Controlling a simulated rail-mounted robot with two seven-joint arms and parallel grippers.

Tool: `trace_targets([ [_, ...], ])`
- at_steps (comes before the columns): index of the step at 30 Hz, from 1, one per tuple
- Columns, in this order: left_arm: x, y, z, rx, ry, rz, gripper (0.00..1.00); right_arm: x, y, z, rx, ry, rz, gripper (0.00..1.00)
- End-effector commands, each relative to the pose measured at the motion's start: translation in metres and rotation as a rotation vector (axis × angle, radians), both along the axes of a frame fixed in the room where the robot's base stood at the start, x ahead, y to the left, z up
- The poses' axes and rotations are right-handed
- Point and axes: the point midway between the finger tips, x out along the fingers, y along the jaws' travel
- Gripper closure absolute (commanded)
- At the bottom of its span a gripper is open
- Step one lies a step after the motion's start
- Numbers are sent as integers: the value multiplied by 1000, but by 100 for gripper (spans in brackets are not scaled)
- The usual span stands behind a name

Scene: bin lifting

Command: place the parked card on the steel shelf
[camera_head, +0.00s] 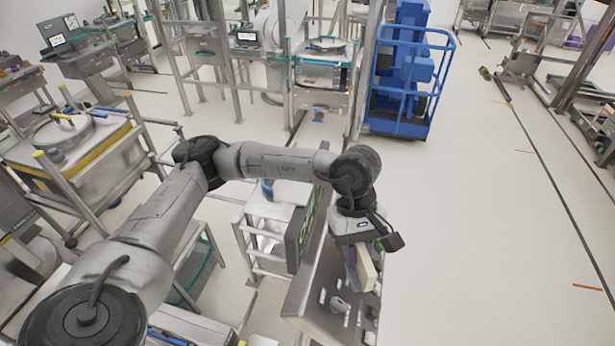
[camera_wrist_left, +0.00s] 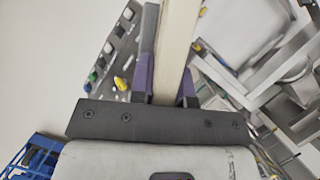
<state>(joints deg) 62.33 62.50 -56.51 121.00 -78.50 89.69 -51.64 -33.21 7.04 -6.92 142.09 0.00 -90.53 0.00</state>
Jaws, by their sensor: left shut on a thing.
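My left gripper (camera_head: 362,268) is shut on a cream-coloured slab, which I take for the card (camera_head: 368,270). In the left wrist view the card (camera_wrist_left: 176,45) stands edge-on between the purple-grey fingers (camera_wrist_left: 168,85) and runs out of the top of the picture. In the head view the card hangs tilted below the wrist, over or beside a grey steel panel (camera_head: 312,282), which may be the steel shelf. I cannot tell whether card and panel touch. The panel also shows in the left wrist view (camera_wrist_left: 129,47). My right gripper is in neither view.
Knobs and small fittings sit on the panel. A dark-framed screen (camera_head: 299,238) and a steel frame (camera_head: 246,245) stand left of it. A blue lift cage (camera_head: 403,110) stands behind. The pale floor (camera_head: 480,230) to the right is clear.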

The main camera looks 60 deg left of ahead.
Motion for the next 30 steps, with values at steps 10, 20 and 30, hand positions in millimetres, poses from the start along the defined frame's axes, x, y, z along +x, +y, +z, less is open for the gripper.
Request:
trace_targets([
  [10,2,39,22,0,-5,885,100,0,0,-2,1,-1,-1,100],
  [20,1,72,44,-3,-5,1652,100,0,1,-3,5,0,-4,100],
  [30,-4,103,66,-5,-1,2345,100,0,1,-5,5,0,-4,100],
])
